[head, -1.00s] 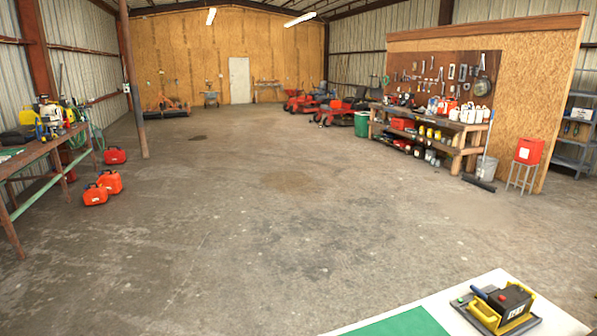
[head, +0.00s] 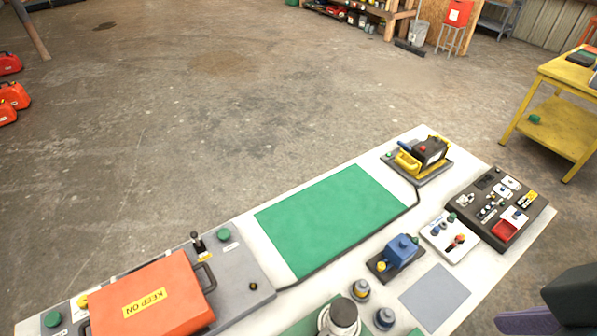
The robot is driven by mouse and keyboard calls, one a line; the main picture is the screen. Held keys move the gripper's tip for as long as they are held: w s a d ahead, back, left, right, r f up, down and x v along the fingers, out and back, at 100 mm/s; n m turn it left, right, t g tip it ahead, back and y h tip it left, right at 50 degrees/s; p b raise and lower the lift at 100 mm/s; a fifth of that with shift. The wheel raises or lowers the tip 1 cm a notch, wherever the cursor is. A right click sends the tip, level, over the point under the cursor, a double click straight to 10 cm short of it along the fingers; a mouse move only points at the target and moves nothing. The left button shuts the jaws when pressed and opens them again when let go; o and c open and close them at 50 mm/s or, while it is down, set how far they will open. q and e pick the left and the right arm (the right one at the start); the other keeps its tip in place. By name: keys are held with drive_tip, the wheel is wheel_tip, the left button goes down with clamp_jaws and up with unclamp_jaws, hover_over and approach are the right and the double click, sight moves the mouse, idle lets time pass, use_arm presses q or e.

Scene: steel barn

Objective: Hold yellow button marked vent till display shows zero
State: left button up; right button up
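I cannot read a vent label on either. A dark panel (head: 478,207) at the table's right end has a small dark window (head: 487,181) that may be a display; no digits are readable. A dark and purple part (head: 545,315) at the lower right edge looks like my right gripper, cut off by the frame. My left gripper is out of view.
On the table are a green mat (head: 330,215), a black and yellow device (head: 428,155), a blue device (head: 400,250), and a small white panel (head: 450,236). A yellow cart (head: 560,125) stands at the right.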

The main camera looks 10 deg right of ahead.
clamp_jaws()
idle(0.3)
idle(0.9)
